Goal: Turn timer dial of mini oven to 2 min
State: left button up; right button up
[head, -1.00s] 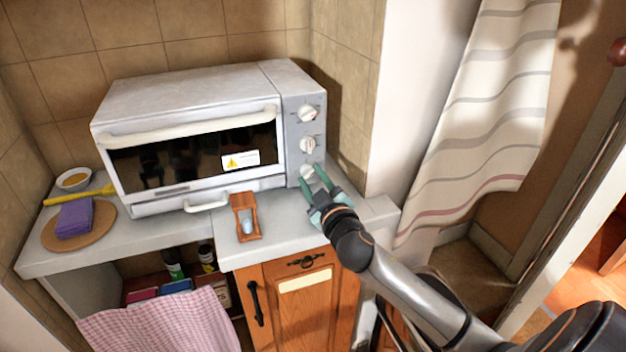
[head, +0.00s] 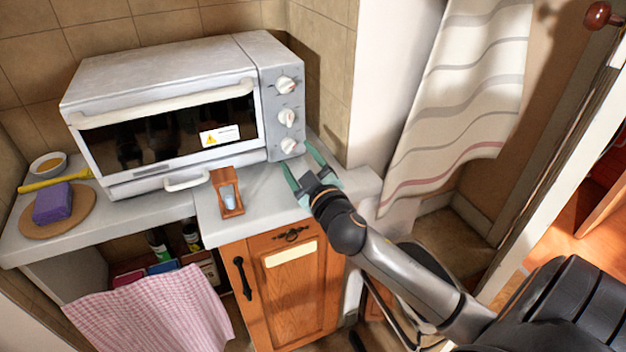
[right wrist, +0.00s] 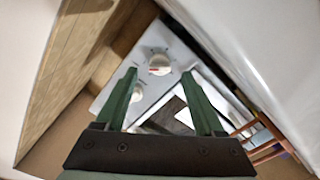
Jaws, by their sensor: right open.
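The white mini oven (head: 165,75) stands on the counter with its door shut. Its right panel has three white dials in a column: upper (head: 286,86), middle (head: 287,117) and lower (head: 289,146). Which is the timer cannot be read. My right gripper (head: 298,158), with green fingers, is open and empty, just in front of and below the lower dial. In the right wrist view, one dial (right wrist: 160,62) shows between the fingertips with a red mark, and another dial (right wrist: 137,92) is partly behind the left finger. My left gripper is out of view.
A purple sponge (head: 52,203) on a round board, a yellow-handled utensil and a small bowl (head: 47,166) are at left. A tiled wall and striped curtain (head: 455,110) are at right.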

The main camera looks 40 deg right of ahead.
aim_at(290, 149)
jog(key=v, duration=0.9)
jog(key=shift+s+b, duration=0.3)
jog(key=shift+b, duration=0.1)
jog(key=shift+n, duration=0.6)
jog(key=p+x, duration=0.8)
jog(key=x, duration=0.4)
jog(key=shift+w+r+p, duration=0.15)
jog(key=shift+w+p, duration=0.25)
jog(key=shift+w, duration=0.05)
jog(key=shift+c, duration=0.2)
jog(key=shift+a, duration=0.1)
grip_shut()
